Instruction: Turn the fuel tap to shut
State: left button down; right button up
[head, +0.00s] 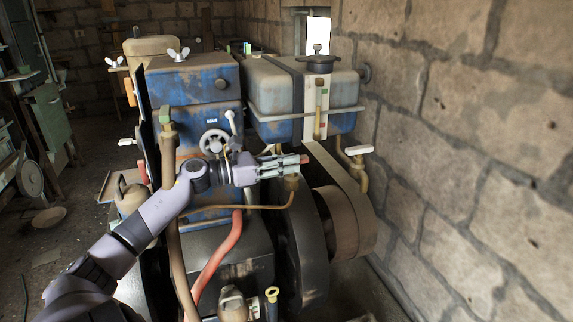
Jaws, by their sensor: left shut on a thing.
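The fuel tap shows as a brass body (291,183) just under my left gripper, below the fuel tank (279,93), with a thin brass pipe running left from it. My left gripper (289,164) comes in from the left, level, and its fingers are shut on the tap's lever. My right gripper is not in view.
The blue engine block (194,90) stands left of the tank, with a small handwheel (213,142). A white-handled brass tap (358,151) stands to the right. The belt (338,170) and flywheel (299,240) lie close below. A stone wall (480,130) bounds the right side.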

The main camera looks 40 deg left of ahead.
pick_arm(q)
jog(key=shift+r, duration=0.1)
jog(key=c, duration=1.5)
grip_release()
jog(key=v, duration=1.2)
